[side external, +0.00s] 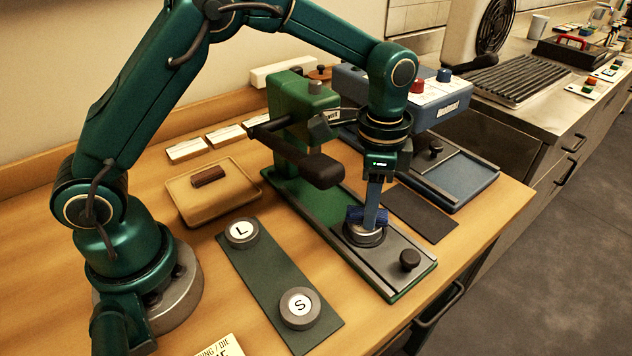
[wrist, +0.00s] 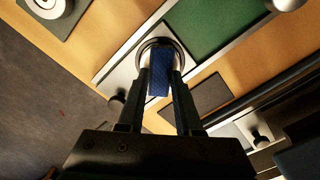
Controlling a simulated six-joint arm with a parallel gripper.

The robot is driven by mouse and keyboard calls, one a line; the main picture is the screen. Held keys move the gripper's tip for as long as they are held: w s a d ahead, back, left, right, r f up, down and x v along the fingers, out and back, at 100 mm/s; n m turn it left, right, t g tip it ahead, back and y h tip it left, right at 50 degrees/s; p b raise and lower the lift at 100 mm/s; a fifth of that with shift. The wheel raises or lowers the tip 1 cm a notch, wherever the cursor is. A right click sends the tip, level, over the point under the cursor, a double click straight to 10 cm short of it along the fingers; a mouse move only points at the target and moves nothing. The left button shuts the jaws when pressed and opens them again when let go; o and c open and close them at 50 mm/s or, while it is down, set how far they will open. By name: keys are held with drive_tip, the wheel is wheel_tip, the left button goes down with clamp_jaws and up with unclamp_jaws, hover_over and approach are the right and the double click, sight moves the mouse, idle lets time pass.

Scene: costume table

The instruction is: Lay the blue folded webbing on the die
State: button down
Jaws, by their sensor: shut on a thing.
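The blue folded webbing (side external: 354,216) is between my gripper's fingers, directly over the round metal die (side external: 364,238). In the wrist view the webbing (wrist: 159,80) shows as a dark blue strip between the two fingers, overlapping the die's ring (wrist: 178,45). My gripper (side external: 371,217) points down and is shut on the webbing. The webbing's underside is at or just above the die's top; I cannot tell if they touch. The die sits on the grey slide plate of the green press (side external: 297,135). Part of the die's top is hidden by the webbing.
The press's dark handle (side external: 315,168) lies left of my gripper. A black knob (side external: 409,260) stands on the plate in front. A blue machine (side external: 440,95) is behind right. A mat with L and S discs (side external: 268,275) and a tan tray (side external: 190,205) lie to the left.

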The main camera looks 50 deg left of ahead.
drive_tip(key=shift+f, duration=0.1)
drive_tip(key=c, duration=0.9)
unclamp_jaws()
drive_tip(key=shift+o, duration=0.2)
wheel_tip(320, 180, up, 11)
idle(0.3)
